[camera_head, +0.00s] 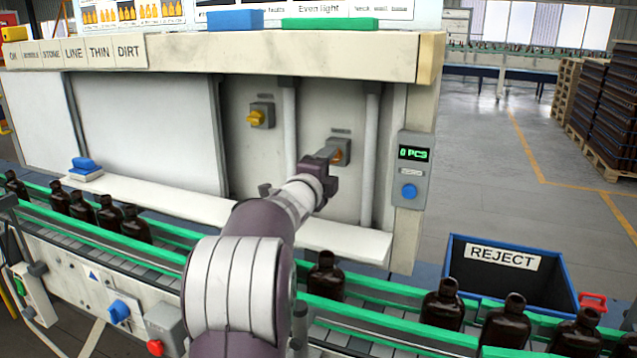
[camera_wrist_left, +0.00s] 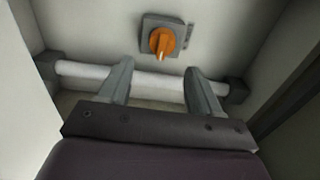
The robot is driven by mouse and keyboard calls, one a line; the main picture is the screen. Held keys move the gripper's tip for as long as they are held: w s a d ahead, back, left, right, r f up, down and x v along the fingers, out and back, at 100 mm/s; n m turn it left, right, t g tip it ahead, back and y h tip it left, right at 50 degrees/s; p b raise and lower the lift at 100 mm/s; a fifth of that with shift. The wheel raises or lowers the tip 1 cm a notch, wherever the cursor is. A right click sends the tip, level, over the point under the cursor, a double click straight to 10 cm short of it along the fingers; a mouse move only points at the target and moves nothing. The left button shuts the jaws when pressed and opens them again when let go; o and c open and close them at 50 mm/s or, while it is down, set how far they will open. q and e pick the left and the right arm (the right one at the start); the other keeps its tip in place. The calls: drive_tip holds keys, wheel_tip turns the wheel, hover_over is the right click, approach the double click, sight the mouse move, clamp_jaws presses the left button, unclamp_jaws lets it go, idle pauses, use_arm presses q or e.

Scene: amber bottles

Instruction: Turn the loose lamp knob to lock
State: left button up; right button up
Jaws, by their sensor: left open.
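An orange knob (camera_head: 337,155) sits on a grey square switch box on the pale back panel, partly hidden behind my left gripper (camera_head: 328,154). In the left wrist view, the orange knob (camera_wrist_left: 162,42) shows whole, with a light mark on its pointer, which points down. My left gripper (camera_wrist_left: 159,70) is open and empty there. Its two fingers stand left and right below the knob, apart from it. A second, yellow knob (camera_head: 255,117) on its own grey box is further left on the panel, tilted. The pictures do not show which knob is loose. My right gripper is out of view.
A white vertical tube (camera_head: 370,150) runs right of the orange knob; the wrist view shows a white tube (camera_wrist_left: 155,82) behind the fingers. A counter box (camera_head: 412,165) is on the right post. Amber bottles (camera_head: 325,275) stand on the conveyor below, near a blue reject bin (camera_head: 510,283).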

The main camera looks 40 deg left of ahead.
use_arm(q)
drive_tip(key=v, duration=0.7)
drive_tip(key=shift+s+b, duration=0.2)
drive_tip(key=shift+b, duration=0.1)
drive_tip(key=shift+r, duration=0.1)
